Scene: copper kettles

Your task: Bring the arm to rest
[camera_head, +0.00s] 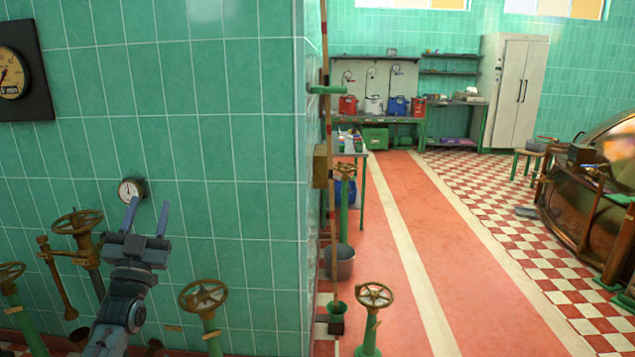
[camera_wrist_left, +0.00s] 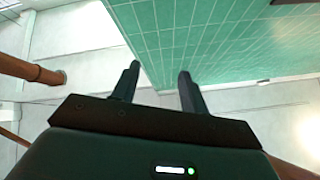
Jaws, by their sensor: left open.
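My left gripper (camera_head: 146,217) is raised in front of the green tiled wall at the lower left of the head view, fingers pointing up. Its two fingers stand apart with nothing between them. In the left wrist view the open fingers (camera_wrist_left: 160,82) point toward the upper tiled wall and the pale ceiling. My right gripper is not in view.
Brass valve wheels (camera_head: 203,296) on green pipes stand close around my left arm, with another valve (camera_head: 374,296) right of the wall corner. A small gauge (camera_head: 131,190) hangs behind the gripper. A red floor lane (camera_head: 410,240) runs clear toward the workbench (camera_head: 380,120). A copper kettle (camera_head: 600,200) stands at right.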

